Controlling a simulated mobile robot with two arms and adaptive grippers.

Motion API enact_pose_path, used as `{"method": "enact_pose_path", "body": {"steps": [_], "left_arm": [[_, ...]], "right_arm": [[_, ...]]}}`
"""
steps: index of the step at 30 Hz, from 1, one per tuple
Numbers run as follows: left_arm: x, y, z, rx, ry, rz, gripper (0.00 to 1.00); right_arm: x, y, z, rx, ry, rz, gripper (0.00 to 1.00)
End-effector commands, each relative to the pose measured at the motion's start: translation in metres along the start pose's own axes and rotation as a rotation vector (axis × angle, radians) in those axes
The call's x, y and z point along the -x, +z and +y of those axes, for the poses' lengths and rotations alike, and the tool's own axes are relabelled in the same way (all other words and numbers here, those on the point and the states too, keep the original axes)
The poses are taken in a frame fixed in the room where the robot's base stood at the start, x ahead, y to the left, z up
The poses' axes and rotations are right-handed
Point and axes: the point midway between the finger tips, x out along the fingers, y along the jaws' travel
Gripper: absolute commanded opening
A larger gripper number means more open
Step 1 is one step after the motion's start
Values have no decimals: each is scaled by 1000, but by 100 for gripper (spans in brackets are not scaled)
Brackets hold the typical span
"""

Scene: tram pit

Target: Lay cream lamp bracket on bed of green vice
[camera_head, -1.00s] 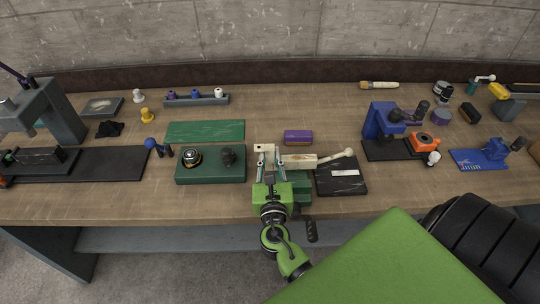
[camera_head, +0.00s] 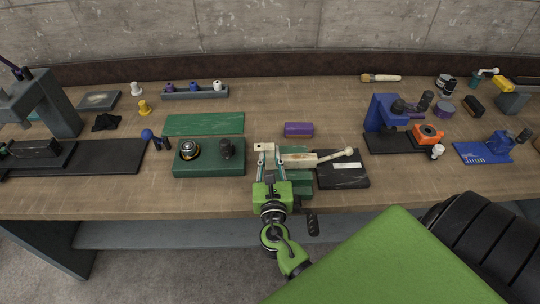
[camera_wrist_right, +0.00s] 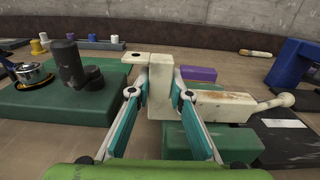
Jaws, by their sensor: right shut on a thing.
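The cream lamp bracket (camera_head: 300,161) has a block with a holed plate at its left and an arm running right to a ball end. It also shows in the right wrist view (camera_wrist_right: 225,105). My right gripper (camera_head: 268,165) is shut on the bracket's upright block, one finger on each side in the right wrist view (camera_wrist_right: 160,95). The green vice (camera_head: 295,150) is behind and under the bracket, partly hidden by it and by my gripper. Its green blocks show in the wrist view (camera_wrist_right: 190,145). I cannot tell whether the bracket touches it. My left gripper is not in view.
A dark green stand (camera_head: 208,170) with a round gauge and black knob is left of the vice. A black plate (camera_head: 343,175) is at its right, a purple block (camera_head: 298,129) behind. A blue press (camera_head: 388,112) stands farther right. Bare bench shows behind.

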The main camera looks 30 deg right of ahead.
Motion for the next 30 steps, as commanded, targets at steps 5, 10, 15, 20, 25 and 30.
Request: {"method": "enact_pose_path", "body": {"steps": [5,10,15,20,25,30], "left_arm": [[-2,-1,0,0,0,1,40],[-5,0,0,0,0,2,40],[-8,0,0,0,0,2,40],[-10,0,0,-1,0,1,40],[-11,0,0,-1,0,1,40],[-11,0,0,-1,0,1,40]], "right_arm": [[0,-1,0,1,0,-3,0],[0,-4,0,1,0,-3,0],[0,-8,0,2,0,-3,0],[0,-11,0,2,0,-3,0],[0,-12,0,1,0,-2,37],[0,-12,0,1,0,-1,38]]}}
